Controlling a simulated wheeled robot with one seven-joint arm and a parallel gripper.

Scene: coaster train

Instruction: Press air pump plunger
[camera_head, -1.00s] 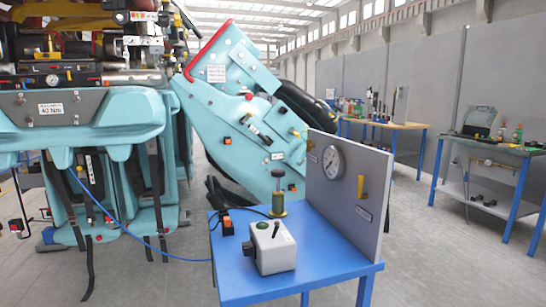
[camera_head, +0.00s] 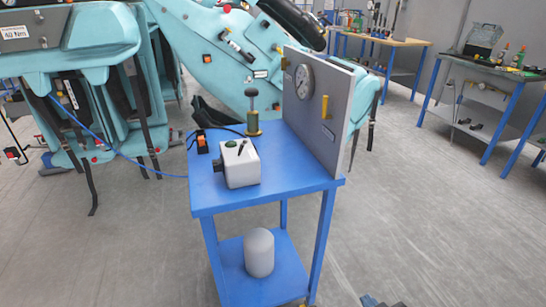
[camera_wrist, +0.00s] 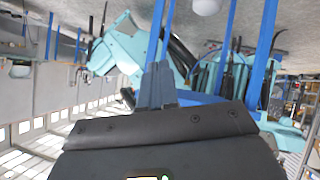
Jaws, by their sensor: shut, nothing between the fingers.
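The air pump (camera_head: 253,124) stands upright at the back of the blue table (camera_head: 290,165), with a green-and-brass body. Its plunger is raised: a thin rod topped by a dark round knob (camera_head: 251,93). My gripper (camera_wrist: 158,72) shows in the wrist view with its two grey-blue fingers together and empty. That view is upside down, with blue table parts beyond the fingers. The gripper is apart from the plunger. The pump cannot be made out in the wrist view.
An upright grey panel with a gauge (camera_head: 304,82) and yellow handle stands right of the pump. A white box with a lever (camera_head: 240,163) and an orange switch (camera_head: 202,142) are in front. A pale cylinder (camera_head: 259,252) sits on the lower shelf.

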